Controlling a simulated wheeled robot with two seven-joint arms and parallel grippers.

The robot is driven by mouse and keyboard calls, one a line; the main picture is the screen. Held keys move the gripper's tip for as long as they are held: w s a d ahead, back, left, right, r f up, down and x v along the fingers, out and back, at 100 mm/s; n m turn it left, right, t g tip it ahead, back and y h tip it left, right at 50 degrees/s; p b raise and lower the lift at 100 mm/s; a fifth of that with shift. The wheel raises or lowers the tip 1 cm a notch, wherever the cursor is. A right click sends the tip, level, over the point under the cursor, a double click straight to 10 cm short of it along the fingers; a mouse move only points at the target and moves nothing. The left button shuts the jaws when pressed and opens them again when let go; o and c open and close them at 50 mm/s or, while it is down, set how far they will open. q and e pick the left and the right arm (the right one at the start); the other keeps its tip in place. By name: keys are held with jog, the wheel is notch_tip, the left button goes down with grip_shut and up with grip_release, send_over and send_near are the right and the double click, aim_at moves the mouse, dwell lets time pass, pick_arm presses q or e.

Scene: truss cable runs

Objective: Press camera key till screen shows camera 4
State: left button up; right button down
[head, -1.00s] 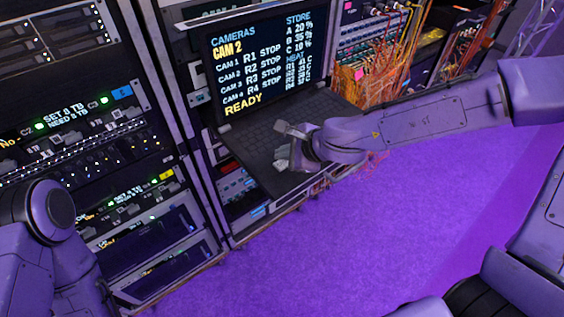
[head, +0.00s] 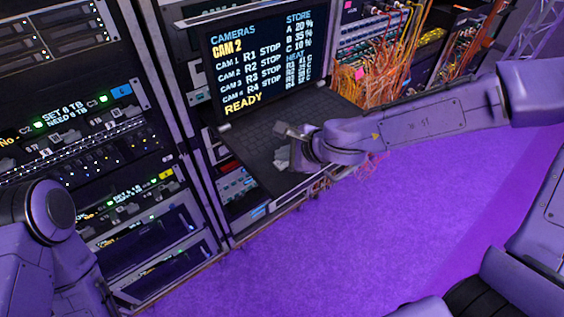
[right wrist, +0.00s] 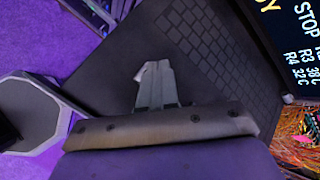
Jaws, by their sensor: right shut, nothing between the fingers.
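The screen (head: 265,65) stands upright in the rack and reads CAMERAS, CAM 2, with CAM 1 to CAM 4 lines marked STOP and READY at the bottom. Below it the dark keyboard (head: 247,143) sticks out on its tray. I cannot tell whether the tips touch the tray, nor which key is the camera key. My left gripper is not in view.
A server rack (head: 85,120) with label displays stands at the left. Orange cables (head: 375,60) hang in a rack right of the screen. The purple floor (head: 370,230) is open in front. A corner of the screen shows in the right wrist view (right wrist: 295,40).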

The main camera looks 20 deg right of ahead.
aim_at(285, 165)
jog(key=shift+f+b, duration=0.3)
jog(key=shift+f, duration=0.25)
dwell(0.5)
jog(key=shift+r, duration=0.15)
jog(key=shift+r+p, duration=0.75)
jog(key=shift+p, duration=0.2)
notch_tip(285, 165, up, 5)
jog(key=p, duration=0.5)
jog(key=shift+r+p, duration=0.1)
jog(key=shift+p, duration=0.2)
dwell(3.1)
